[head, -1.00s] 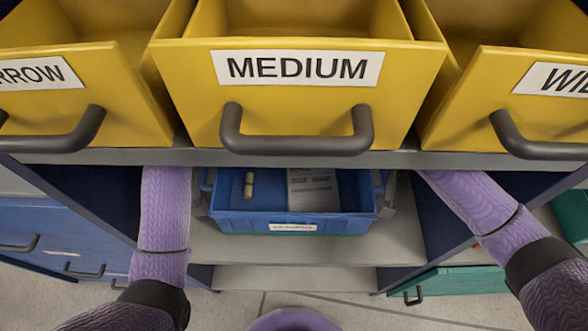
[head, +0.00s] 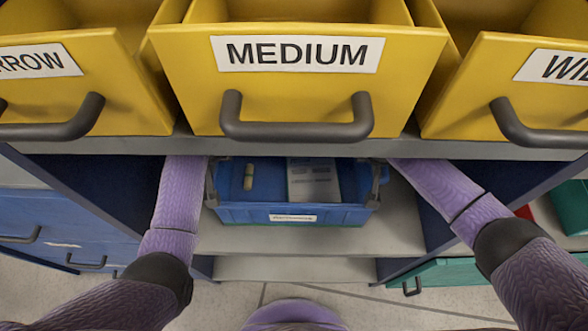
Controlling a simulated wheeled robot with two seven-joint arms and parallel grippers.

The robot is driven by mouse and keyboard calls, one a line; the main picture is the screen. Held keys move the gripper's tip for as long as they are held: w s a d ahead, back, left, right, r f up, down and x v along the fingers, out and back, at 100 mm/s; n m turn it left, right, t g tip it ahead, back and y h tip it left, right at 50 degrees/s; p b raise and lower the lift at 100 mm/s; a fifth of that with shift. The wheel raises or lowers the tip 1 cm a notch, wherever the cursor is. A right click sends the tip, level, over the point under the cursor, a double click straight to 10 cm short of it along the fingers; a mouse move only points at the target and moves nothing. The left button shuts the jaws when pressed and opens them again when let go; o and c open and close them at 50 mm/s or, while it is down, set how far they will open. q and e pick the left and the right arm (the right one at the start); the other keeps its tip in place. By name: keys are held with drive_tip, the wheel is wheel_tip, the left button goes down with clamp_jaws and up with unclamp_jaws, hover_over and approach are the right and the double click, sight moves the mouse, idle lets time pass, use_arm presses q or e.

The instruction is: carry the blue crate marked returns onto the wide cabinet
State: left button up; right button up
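A blue crate (head: 240,213) sits on a grey shelf below the yellow bins in the head view. Its small white front label is too blurred to read. Inside lie a small tan cylinder and a grey printed box (head: 314,180). My two arms reach under the upper shelf, one on each side of the crate. My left gripper (head: 211,186) shows as a grey part at the crate's left end, and my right gripper (head: 376,184) at its right end. Their fingertips are mostly hidden, so I cannot tell whether they grip. I cannot identify the wide cabinet.
Yellow bins, one marked MEDIUM (head: 290,90), overhang the crate with protruding dark handles. Dark blue uprights flank the shelf. Blue drawers (head: 60,220) stand at left, and a green drawer (head: 465,278) is low at right. The grey shelf (head: 400,235) is bare around the crate.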

use_arm(q)
clamp_jaws()
use_arm(e)
clamp_jaws()
use_arm(q)
drive_tip(key=shift+r, duration=0.1)
idle(0.9)
